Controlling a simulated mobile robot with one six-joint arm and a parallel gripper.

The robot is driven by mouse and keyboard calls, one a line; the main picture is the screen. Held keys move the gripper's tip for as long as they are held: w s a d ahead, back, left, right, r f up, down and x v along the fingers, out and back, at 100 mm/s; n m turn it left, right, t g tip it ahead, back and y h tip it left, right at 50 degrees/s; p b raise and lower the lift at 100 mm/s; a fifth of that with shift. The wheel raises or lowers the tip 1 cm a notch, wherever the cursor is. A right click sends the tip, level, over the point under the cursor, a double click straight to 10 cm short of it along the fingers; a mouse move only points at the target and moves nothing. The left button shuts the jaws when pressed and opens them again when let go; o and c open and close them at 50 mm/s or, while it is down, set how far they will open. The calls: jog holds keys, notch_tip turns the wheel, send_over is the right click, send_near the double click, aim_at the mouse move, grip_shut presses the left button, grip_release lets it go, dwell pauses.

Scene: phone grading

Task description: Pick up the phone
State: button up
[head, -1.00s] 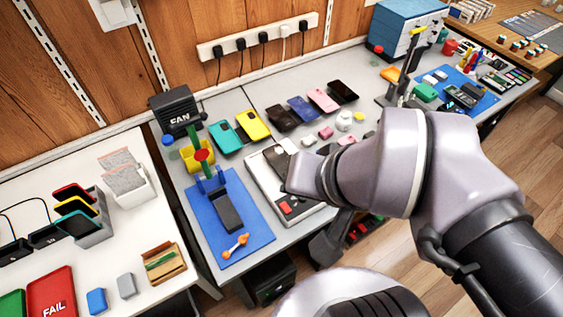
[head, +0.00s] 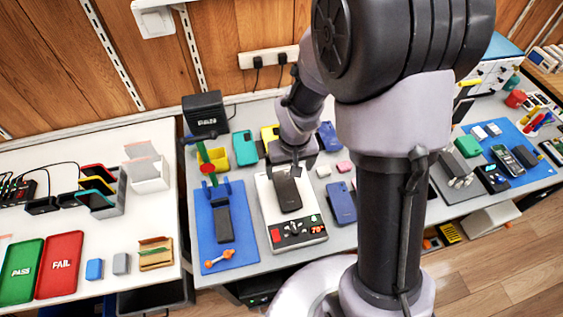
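A dark phone (head: 288,194) lies flat on the white test device (head: 268,213), whose panel shows a lit red number. My gripper (head: 293,168) points down at the far end of this phone. Its fingers are small and dark against the phone, so I cannot tell whether they are open, shut or touching it. Another dark phone (head: 223,222) rests in a blue stand on the blue mat (head: 207,250). A blue phone (head: 341,204) lies on the grey bench right of the test device. My arm hides part of the bench behind it.
Teal (head: 245,149) and yellow (head: 269,133) phones or cases lie at the back, near a black fan box (head: 205,113). A green PASS tray (head: 21,272) and red FAIL tray (head: 60,265) sit on the left table. An orange-ended tool (head: 219,262) lies on the mat.

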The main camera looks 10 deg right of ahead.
jog(key=b, duration=0.2)
send_over(287, 189)
jog(key=s, duration=0.1)
jog(key=f, duration=0.7)
jog(key=shift+s+a+f, duration=0.15)
jog(key=shift+s+f, duration=0.05)
jog(key=shift+f, duration=0.15)
jog(key=f+b, duration=0.1)
jog(key=f, duration=0.2)
jog(key=w+f+b, duration=0.1)
jog(key=f, duration=0.2)
jog(key=shift+w, duration=0.1)
jog(key=shift+r, duration=0.1)
jog(key=shift+c, duration=0.4)
